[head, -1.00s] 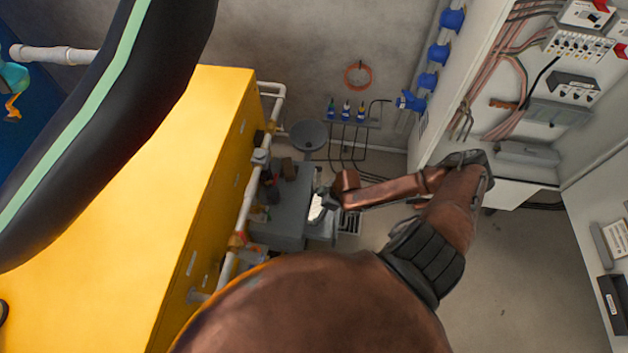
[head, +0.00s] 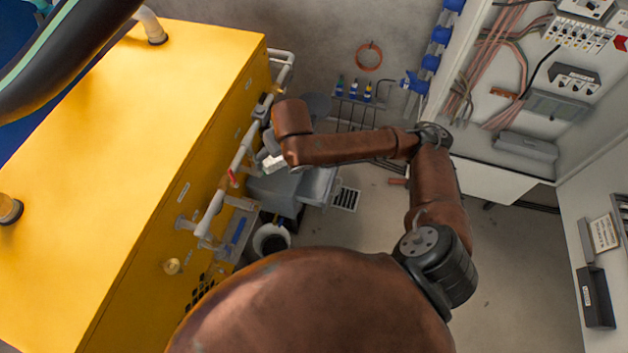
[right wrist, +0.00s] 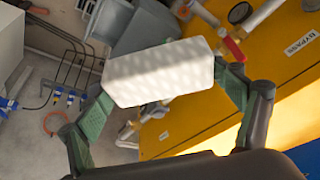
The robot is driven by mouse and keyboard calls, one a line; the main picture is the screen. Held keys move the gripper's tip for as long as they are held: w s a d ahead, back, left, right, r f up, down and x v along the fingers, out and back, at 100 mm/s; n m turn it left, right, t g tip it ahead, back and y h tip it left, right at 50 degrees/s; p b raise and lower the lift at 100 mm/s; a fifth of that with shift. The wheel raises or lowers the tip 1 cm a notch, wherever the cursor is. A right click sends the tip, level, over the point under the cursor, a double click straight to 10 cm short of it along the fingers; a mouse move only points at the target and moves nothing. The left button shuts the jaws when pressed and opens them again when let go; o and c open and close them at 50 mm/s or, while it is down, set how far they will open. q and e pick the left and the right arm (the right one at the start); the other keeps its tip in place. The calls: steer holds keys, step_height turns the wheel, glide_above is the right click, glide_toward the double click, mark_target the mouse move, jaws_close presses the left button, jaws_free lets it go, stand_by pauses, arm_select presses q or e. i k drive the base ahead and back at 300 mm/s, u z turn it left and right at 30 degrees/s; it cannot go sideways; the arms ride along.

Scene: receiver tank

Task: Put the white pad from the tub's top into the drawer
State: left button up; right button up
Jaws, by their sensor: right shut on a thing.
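The white pad (right wrist: 158,72) spans between the two green fingers of my right gripper (right wrist: 163,88) in the right wrist view. The gripper is shut on it, and the pad is clear of the surfaces behind it. In the head view a small part of the pad (head: 273,163) shows beside the yellow cabinet's pipes, and my brown right arm hides most of the gripper. A grey tub-like box (head: 272,188) stands below the pad, partly covered by my arm. I cannot tell which part is the drawer. My left gripper is not in view.
The yellow cabinet (head: 150,110) fills the left, with white pipes (head: 242,152) and a red valve handle (head: 232,175) along its side. An electrical cabinet (head: 480,165) is at the right. Floor (head: 510,270) is open between.

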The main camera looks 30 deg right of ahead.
mark_target(313, 183)
steer(key=u, duration=0.25)
steer(key=k, duration=0.25)
steer(key=z, duration=1)
steer(key=i, duration=0.85)
steer(key=u, duration=0.25)
